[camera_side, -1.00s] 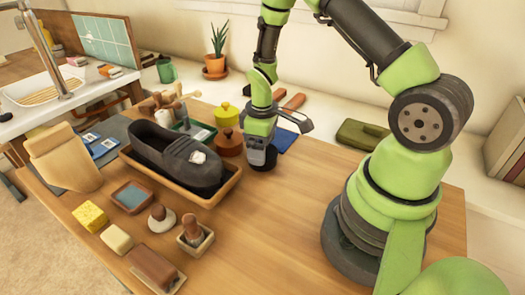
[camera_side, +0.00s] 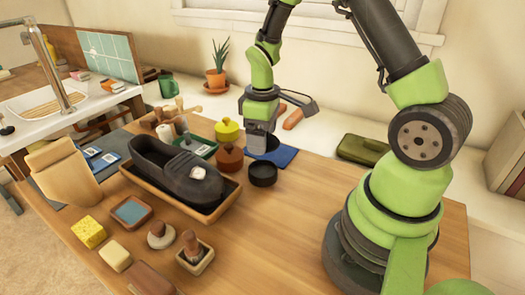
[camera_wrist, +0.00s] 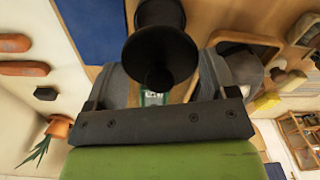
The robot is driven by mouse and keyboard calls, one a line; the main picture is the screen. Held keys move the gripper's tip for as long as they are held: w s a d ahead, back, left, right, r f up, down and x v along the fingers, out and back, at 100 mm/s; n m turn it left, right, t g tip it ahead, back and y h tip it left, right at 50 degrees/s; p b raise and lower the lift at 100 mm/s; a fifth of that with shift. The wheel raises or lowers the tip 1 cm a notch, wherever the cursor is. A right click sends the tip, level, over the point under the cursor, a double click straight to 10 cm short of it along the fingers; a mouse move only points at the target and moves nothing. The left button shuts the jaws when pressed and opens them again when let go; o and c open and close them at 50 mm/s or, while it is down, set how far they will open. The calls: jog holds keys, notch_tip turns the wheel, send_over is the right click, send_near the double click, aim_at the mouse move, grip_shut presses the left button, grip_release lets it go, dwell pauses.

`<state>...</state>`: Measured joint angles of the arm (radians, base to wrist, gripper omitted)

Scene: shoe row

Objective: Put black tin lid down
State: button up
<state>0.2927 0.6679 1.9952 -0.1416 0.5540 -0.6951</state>
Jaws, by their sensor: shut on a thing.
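My gripper (camera_side: 258,132) is shut on the black tin lid (camera_side: 266,145), a dark round lid held at the near edge of the blue cloth (camera_side: 284,156). Whether the lid touches the cloth or hangs above it, I cannot tell. The open black tin (camera_side: 263,173) stands on the wooden table just in front of it. In the wrist view the lid (camera_wrist: 160,50) sits between the fingers, with the tin (camera_wrist: 160,12) behind it and the blue cloth (camera_wrist: 88,28) to the left.
A brown lidded pot (camera_side: 230,158) and a yellow one (camera_side: 228,130) stand close on the left. The dark shoe (camera_side: 180,170) lies in a wooden tray (camera_side: 150,182). The table right of the tin is bare.

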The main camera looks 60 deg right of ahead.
jog(key=shift+w+d+r, duration=0.35)
jog(key=shift+d+r, duration=0.2)
jog(key=shift+w+d+r, duration=0.35)
jog(key=shift+d+r, duration=0.2)
jog(key=w+d+f, duration=0.1)
jog(key=w+d, duration=0.1)
jog(key=d, duration=0.5)
jog(key=f, duration=0.6)
jog(key=d+f, duration=0.1)
jog(key=f, duration=0.2)
jog(key=shift+w+f, duration=0.25)
jog(key=shift+f, duration=0.45)
jog(key=o, duration=0.8)
jog(key=shift+f, duration=0.15)
